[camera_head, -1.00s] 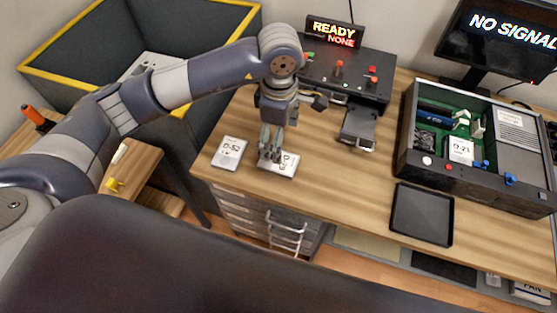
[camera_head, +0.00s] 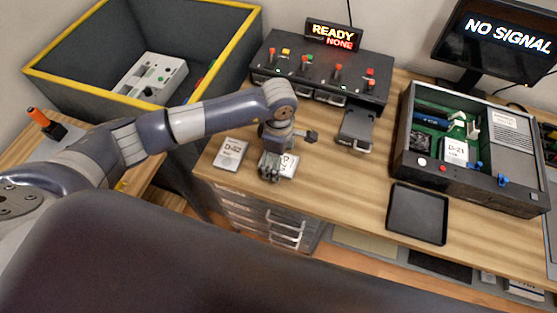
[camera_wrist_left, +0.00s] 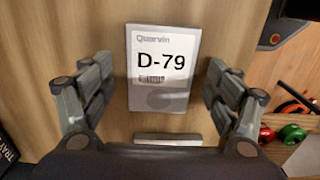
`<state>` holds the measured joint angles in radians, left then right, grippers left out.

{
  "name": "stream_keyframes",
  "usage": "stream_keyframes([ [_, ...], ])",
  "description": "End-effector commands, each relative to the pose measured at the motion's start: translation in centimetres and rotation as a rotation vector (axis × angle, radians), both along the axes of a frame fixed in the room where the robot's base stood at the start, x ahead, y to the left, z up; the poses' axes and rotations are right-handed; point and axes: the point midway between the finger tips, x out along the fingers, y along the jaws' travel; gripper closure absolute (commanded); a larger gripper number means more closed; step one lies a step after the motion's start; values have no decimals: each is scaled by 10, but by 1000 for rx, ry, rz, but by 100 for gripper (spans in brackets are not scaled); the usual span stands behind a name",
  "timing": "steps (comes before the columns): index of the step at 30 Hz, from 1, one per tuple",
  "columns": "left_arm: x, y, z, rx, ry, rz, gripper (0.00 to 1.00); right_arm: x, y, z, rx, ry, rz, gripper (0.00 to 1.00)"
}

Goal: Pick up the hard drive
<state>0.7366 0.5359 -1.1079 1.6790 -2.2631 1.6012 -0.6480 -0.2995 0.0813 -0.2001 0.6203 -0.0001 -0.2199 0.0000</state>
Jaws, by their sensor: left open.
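A flat hard drive labelled D-79 (camera_wrist_left: 164,68) lies on the wooden desk; in the head view its label side (camera_head: 289,165) partly shows behind my left gripper (camera_head: 270,173). In the left wrist view my left gripper (camera_wrist_left: 160,82) is open, with one finger on each side of the drive and visible gaps to both edges. Its height above the desk is hard to tell. A second drive (camera_head: 231,154), its label seeming to read D-52, lies flat to the left. A third, labelled D-21 (camera_head: 455,151), sits inside the open computer case. My right gripper is not in view.
The open case (camera_head: 470,190) stands on the right of the desk (camera_head: 340,190), with an empty black tray (camera_head: 417,214) before it. A black switch console (camera_head: 318,78) with a READY/NONE sign (camera_head: 333,34) is behind. A yellow-edged bin (camera_head: 90,84) is at left.

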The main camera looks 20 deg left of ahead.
Motion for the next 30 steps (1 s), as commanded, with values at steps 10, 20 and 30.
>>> stream_keyframes([
  [10,0,0,0,0,0,0,72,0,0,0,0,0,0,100],
  [20,0,0,2,-1,-1,0,76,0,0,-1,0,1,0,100],
  [30,2,0,36,-1,-6,-2,76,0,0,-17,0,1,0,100],
])
